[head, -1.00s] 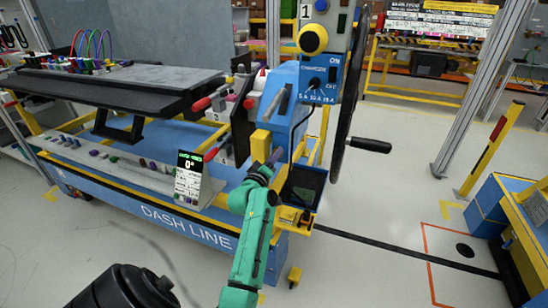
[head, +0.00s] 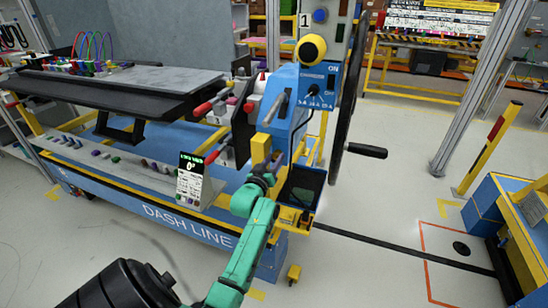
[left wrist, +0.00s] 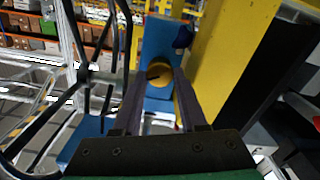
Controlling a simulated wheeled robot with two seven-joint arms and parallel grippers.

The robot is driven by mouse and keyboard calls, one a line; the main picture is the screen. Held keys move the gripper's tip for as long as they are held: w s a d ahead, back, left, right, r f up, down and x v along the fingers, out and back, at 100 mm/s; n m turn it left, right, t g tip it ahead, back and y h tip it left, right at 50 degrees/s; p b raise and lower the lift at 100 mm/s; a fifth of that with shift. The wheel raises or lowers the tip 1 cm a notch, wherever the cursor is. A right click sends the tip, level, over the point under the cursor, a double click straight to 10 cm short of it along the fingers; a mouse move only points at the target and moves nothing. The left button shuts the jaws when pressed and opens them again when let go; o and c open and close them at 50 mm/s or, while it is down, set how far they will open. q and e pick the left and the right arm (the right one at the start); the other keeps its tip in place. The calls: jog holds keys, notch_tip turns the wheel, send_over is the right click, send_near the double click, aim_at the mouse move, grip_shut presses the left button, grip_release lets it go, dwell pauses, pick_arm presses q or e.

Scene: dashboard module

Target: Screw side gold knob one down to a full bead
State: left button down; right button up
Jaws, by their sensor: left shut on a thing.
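The side gold knob (left wrist: 159,73) shows in the left wrist view as a small round gold-brown piece against a blue upright. The two dark fingers of my left gripper (left wrist: 160,84) stand on either side of it, shut on it. In the head view my left gripper (head: 268,176) is at the end of the blue station, just below a yellow block (head: 260,149). There the knob is hidden, and the fingertips hardly show. How far the knob is screwed in, and any bead, cannot be made out. My right gripper is not in view.
A small display (head: 192,180) stands on the bench ledge, its text too small to read. A dark open bin (head: 303,186) is just right of the gripper. A large black handwheel (head: 345,100) with a side handle stands beyond. The floor to the right is mostly clear.

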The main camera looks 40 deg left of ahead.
pick_arm(q)
jog(key=shift+m, duration=0.8)
jog(key=c, duration=0.5)
grip_release()
jog(key=shift+o, duration=0.3)
jog(key=shift+d, duration=0.1)
